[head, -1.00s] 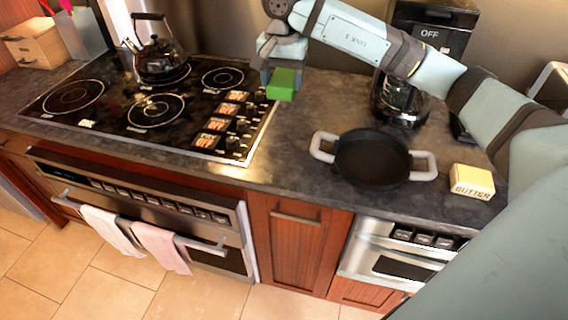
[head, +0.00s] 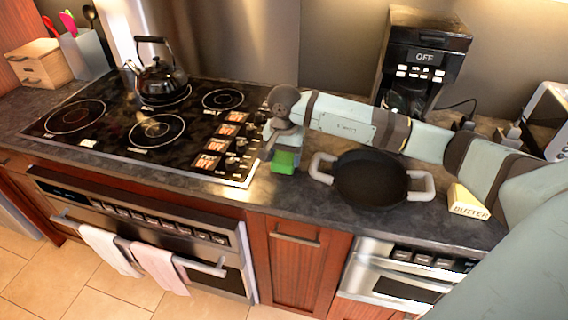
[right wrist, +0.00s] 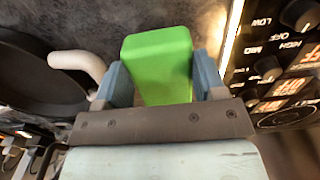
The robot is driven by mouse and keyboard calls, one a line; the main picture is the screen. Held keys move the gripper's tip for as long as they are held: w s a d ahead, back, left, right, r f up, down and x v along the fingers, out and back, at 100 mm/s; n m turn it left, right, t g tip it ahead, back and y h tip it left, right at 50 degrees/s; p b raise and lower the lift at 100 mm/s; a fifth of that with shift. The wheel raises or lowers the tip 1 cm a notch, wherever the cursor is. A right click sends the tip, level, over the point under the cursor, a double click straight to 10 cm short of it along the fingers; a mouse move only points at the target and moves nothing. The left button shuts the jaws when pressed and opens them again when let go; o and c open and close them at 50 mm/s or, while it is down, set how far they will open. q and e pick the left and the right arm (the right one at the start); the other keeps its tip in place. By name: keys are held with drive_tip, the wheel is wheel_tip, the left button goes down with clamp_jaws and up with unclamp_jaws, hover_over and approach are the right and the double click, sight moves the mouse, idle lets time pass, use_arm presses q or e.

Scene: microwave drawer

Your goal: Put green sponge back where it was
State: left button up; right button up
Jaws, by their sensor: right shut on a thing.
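The green sponge (head: 285,162) is between the fingers of my right gripper (head: 283,150), over the dark counter strip between the stove and the black pan. In the right wrist view the sponge (right wrist: 158,62) is clasped between two blue-grey fingers (right wrist: 165,85), with the counter behind it. I cannot tell whether the sponge touches the counter. My left gripper is not in either view.
The black pan (head: 370,178) with pale handles stands just right of the sponge. The stove (head: 150,118) with a kettle (head: 160,82) is at the left. A butter box (head: 467,202) sits at right, and a coffee maker (head: 425,52) at the back.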

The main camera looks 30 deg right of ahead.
sight(284, 158)
drive_tip(key=shift+f, duration=1.6)
drive_tip(key=shift+f, duration=0.1)
drive_tip(key=shift+f, duration=0.15)
drive_tip(key=o, duration=1.4)
drive_tip(key=shift+r, duration=0.25)
